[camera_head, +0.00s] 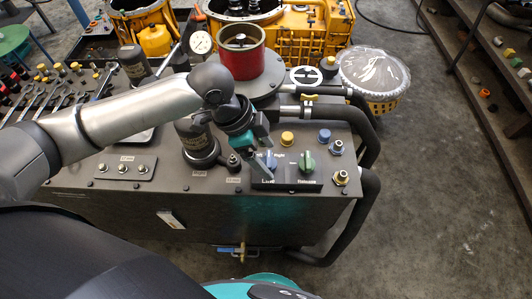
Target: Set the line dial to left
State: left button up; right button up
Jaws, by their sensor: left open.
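The line dial (271,160) is a blue knob on a dark panel on top of the grey machine. The label "Right" shows at its upper right, and a label below it is too small to read surely. The left side of the dial is partly hidden by my left gripper (257,151), which reaches down over it from the upper left. That gripper is open, with its fingers close to the dial; whether they touch it I cannot tell. Which way the dial points is also unclear. My right gripper is not in view.
A green dial (307,162) stands just right of the blue one. Yellow (287,138) and blue (324,136) buttons sit behind them. A red cylinder (241,55) and black hoses (368,130) stand nearby. Wrenches (50,100) lie at the left.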

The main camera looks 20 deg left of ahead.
pick_arm(q)
jog(key=shift+c, duration=0.2)
jog(key=c, duration=1.3)
